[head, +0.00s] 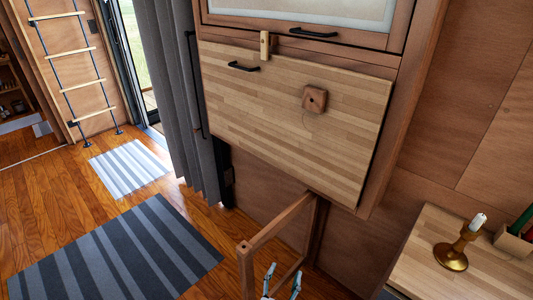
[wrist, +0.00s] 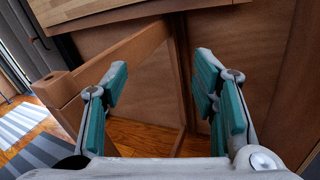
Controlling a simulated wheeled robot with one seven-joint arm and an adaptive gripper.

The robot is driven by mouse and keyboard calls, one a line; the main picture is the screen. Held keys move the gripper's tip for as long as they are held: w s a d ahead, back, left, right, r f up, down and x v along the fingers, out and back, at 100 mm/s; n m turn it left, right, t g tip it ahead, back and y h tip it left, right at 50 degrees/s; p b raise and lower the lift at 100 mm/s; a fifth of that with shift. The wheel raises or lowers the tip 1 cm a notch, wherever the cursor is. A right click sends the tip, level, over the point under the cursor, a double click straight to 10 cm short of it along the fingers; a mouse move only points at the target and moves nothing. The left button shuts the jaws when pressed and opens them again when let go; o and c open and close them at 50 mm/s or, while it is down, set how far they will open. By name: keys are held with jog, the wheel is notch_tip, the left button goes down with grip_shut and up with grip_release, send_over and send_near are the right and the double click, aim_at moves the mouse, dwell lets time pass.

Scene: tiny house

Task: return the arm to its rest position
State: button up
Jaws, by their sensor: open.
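My gripper (wrist: 162,88) is open in the wrist view, with its teal finger pads spread apart and nothing between them. Only its fingertips show at the bottom edge of the head view (head: 282,282). Beyond the fingers stands a wooden frame (wrist: 125,53), with a bar running beside the left finger. The same wooden frame (head: 275,224) shows in the head view, below a wall cabinet. I cannot tell whether the fingers touch it.
A wooden cabinet panel (head: 270,110) with a black handle is above the frame. A counter (head: 430,240) with a brass candlestick (head: 452,256) is at the right. Striped rugs (head: 110,255) lie on the open wooden floor at the left, near a ladder (head: 80,60) and grey curtain (head: 187,100).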

jog(key=s+d+r+m+g+h, duration=0.1)
jog(key=d+r+m+g+h, duration=0.1)
jog(key=d+r+m+g, duration=0.45)
jog(key=s+d+r+m+g+h, duration=0.15)
jog(key=r+m+g, duration=0.35)
jog(key=r, duration=0.5)
jog(key=s+d+r+m+g+h, duration=0.1)
jog(key=d+r+m+g+h, duration=0.25)
jog(key=r+m, duration=0.5)
jog(key=s+d+r+m+t+y, duration=0.1)
jog(key=s+r+m+y, duration=0.4)
jog(key=r, duration=0.4)
jog(key=s+d+r+m+t+y+p, duration=0.1)
jog(key=s+r+m+y, duration=0.3)
jog(key=s+r+y, duration=0.3)
jog(key=shift+s+d+r+m+y, duration=0.35)
jog(key=shift+s+r+m+y, duration=0.05)
jog(key=shift+s+r, duration=1.3)
jog(key=shift+w, duration=0.1)
